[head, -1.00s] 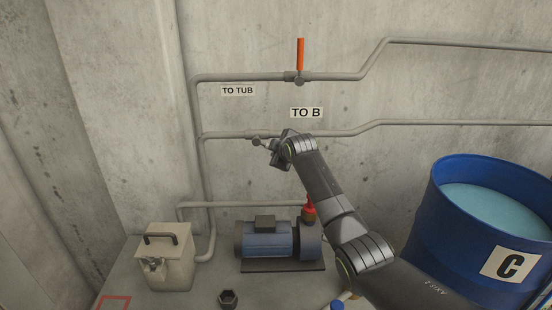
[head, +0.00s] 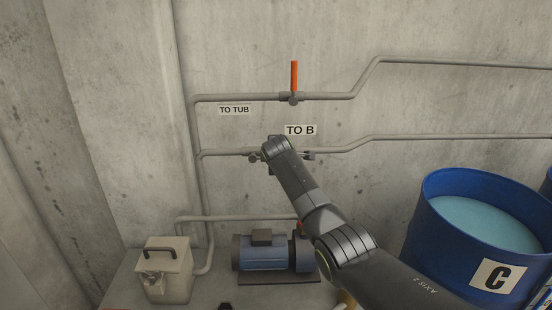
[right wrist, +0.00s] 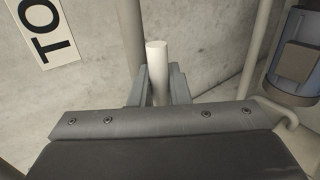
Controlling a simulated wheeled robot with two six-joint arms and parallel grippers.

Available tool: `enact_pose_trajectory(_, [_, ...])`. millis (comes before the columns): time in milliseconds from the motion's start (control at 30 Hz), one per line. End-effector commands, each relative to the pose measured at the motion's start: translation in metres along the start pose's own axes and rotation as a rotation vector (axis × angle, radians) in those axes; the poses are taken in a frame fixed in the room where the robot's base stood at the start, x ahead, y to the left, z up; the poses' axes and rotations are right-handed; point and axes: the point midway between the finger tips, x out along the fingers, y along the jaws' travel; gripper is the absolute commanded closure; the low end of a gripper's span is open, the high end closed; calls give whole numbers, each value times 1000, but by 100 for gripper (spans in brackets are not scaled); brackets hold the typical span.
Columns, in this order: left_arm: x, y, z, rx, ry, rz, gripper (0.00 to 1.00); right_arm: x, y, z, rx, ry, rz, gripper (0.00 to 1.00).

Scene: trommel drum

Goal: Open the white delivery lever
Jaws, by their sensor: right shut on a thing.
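The white lever (right wrist: 157,58) shows in the right wrist view as a pale round bar standing between the two grey fingers of my right gripper (right wrist: 159,86). The fingers are shut on it, and its free end sticks out past them. In the head view my right arm reaches up from the lower right to the lower wall pipe (head: 225,153), beside a grey valve body (head: 254,158). My wrist covers most of the lever there, so I cannot tell its angle to the pipe. My left gripper is out of view.
A valve with an upright orange lever (head: 294,76) sits on the upper pipe. A "TO B" label (head: 300,130) is just above the lower pipe. A blue pump (head: 264,257), a beige box (head: 166,275) and a blue drum C (head: 430,225) stand below.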

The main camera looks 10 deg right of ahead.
Motion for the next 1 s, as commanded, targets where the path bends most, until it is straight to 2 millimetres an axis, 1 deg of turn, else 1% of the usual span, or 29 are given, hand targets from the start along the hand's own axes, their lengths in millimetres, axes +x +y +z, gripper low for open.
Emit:
enact_pose_trajectory(300, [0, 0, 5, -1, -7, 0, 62, 0, 2, 1, -7, -4, 3, 100])
enact_pose_trajectory(333, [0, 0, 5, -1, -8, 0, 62, 0, 2, 1, -6, -4, 3, 80])
enact_pose_trajectory(433, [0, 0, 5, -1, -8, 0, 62, 0, 1, 1, -5, -3, 3, 67])
enact_pose_trajectory(467, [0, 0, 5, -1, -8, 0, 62, 0, 1, 1, -5, -3, 3, 65])
enact_pose_trajectory(767, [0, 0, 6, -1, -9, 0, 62, -1, 1, 1, -3, -2, 2, 65])
enact_pose_trajectory(1000, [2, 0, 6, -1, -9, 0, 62, -11, 0, 0, -2, -1, 3, 65])
